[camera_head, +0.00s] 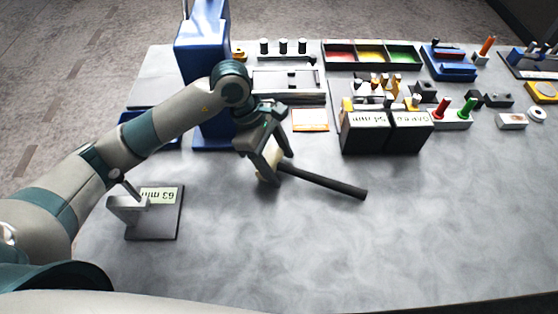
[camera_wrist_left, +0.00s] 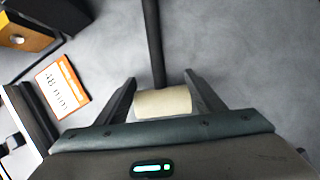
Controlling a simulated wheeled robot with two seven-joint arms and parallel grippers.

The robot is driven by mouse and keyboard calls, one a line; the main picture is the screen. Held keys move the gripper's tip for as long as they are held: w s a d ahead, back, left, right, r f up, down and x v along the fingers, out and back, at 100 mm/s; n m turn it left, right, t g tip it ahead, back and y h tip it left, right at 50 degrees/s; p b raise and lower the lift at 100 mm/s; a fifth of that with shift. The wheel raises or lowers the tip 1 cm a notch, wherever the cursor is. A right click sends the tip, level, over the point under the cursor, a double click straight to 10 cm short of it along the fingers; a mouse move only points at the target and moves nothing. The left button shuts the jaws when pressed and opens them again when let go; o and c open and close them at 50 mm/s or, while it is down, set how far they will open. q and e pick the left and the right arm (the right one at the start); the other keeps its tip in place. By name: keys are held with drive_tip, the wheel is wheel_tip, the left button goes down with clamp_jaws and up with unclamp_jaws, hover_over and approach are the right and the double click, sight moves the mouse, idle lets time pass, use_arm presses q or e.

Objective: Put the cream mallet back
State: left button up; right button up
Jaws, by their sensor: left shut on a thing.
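The cream mallet has a cream head (camera_head: 268,164) and a long dark handle (camera_head: 325,181). My left gripper (camera_head: 275,160) is shut on the head, with the handle pointing to the right and toward the front in the head view. In the left wrist view the cream head (camera_wrist_left: 163,103) sits between the two fingers of my left gripper (camera_wrist_left: 162,92), and the dark handle (camera_wrist_left: 152,40) runs away to the top edge. I cannot tell whether the mallet touches the table. My right gripper is not in view.
A dark plate with a grey bracket and a "63 mm" label (camera_head: 168,222) stands at the left. Two black labelled blocks (camera_head: 365,138) stand right of centre. A blue column (camera_head: 203,60) rises behind my arm. An orange-edged card (camera_head: 310,120) lies behind the gripper. The front table is clear.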

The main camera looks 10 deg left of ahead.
use_arm(q)
drive_tip(key=shift+f+b, duration=0.25)
drive_tip(key=shift+b, duration=0.05)
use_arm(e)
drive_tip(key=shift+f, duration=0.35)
use_arm(q)
drive_tip(key=o, duration=2)
drive_tip(key=shift+c, duration=0.2)
drive_tip(key=shift+f, duration=0.1)
drive_tip(key=shift+w+a+r+b, duration=0.1)
drive_tip(key=shift+a+r+b, duration=0.2)
drive_tip(key=shift+r+b, duration=0.25)
drive_tip(key=b+v, duration=0.2)
drive_tip(key=v, duration=0.4)
drive_tip(key=shift+b+v, duration=0.65)
drive_tip(key=shift+v, duration=1.8)
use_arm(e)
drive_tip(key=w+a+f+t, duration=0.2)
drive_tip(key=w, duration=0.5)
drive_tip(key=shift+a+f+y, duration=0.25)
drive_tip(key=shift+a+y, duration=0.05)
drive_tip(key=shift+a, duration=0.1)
